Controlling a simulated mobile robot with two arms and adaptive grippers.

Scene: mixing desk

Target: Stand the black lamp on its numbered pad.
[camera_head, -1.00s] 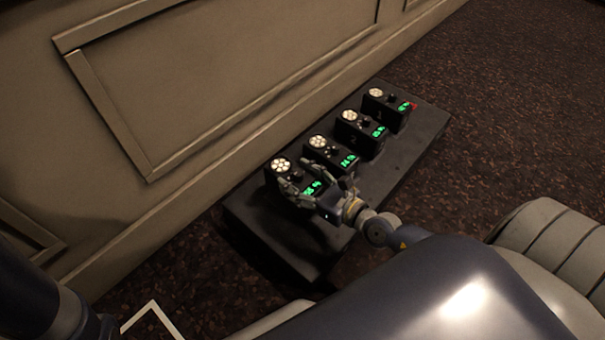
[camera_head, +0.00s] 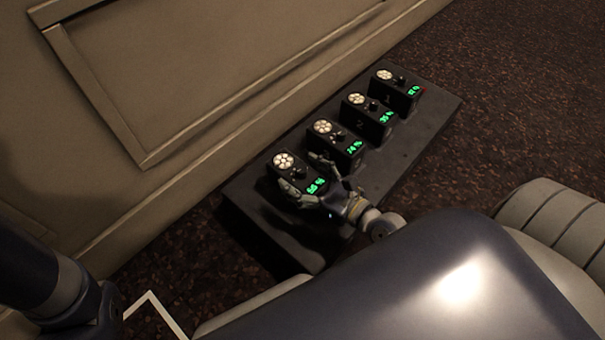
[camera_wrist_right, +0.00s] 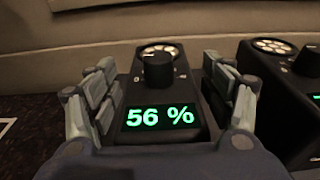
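A black box (camera_head: 298,174) with a knob, a round pale disc of dots and a green "56 %" display stands nearest on a dark bench. My right gripper (camera_head: 313,180) is at this box. In the right wrist view the open fingers (camera_wrist_right: 160,105) lie on both sides of the box (camera_wrist_right: 160,88), around its display and knob; I cannot tell whether they touch it. Nothing shows clearly as a separate black lamp or a numbered pad. My left gripper is not in view; only part of my left arm shows at lower left.
Similar boxes stand in a row on the bench (camera_head: 420,128): a second (camera_head: 333,143), a third (camera_head: 368,117) and a far one (camera_head: 397,90) with a small red spot beside it. A panelled wall (camera_head: 190,90) runs behind. Dark carpet (camera_head: 520,90) lies to the right.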

